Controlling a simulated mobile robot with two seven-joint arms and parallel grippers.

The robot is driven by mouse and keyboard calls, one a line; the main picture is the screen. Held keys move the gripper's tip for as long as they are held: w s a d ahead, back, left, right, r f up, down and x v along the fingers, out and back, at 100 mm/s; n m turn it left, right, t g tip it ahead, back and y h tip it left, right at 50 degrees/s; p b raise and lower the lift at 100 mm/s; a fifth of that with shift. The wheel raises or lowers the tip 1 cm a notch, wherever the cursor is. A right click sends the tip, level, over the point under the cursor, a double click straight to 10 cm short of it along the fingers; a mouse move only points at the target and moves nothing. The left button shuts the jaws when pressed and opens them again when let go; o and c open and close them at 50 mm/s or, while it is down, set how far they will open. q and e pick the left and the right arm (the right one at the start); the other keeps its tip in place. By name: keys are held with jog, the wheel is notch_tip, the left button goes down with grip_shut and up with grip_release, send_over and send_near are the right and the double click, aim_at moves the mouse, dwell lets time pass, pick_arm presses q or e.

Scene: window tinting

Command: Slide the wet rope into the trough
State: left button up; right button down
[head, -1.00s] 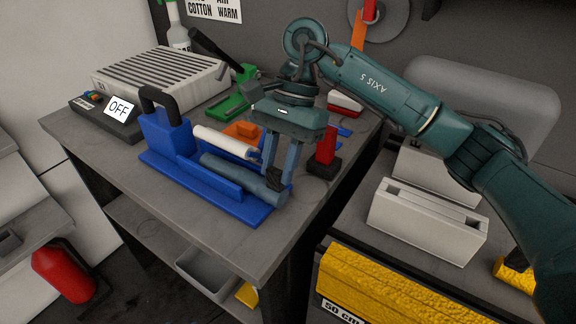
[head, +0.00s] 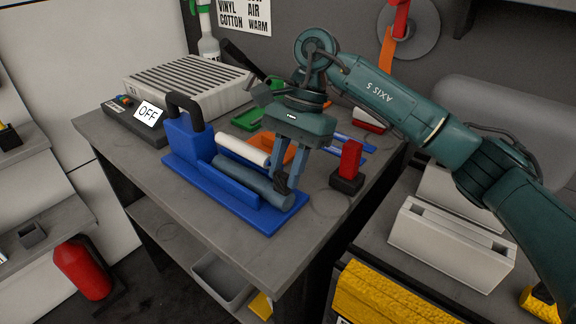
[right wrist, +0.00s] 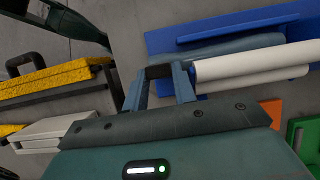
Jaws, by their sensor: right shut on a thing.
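A blue-grey roll (head: 246,182), the only rope-like thing I see, lies along the blue tray (head: 271,224) behind its low front wall. It also shows in the right wrist view (right wrist: 235,47). My right gripper (head: 281,183) points down and is shut on the roll's right end. Its fingers (right wrist: 160,73) partly hide that end in the right wrist view. A white roll (head: 242,149) lies just behind the blue-grey one. A white block with a long slot (head: 447,255) stands at the right; I cannot tell whether this or the tray is the trough. My left gripper is out of view.
A red and black piece (head: 348,170) stands close right of the gripper. Orange (head: 273,146) and green (head: 246,118) pieces lie behind the tray. A slatted white box (head: 184,78) and a dark box reading OFF (head: 147,115) stand back left. The table's front edge is clear.

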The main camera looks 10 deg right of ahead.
jog(key=c, duration=1.1)
grip_release()
jog(key=shift+f, duration=0.15)
jog(key=shift+o, duration=0.2)
jog(key=v, duration=1.3)
jog(key=shift+r+p, duration=0.25)
jog(key=shift+p, duration=0.2)
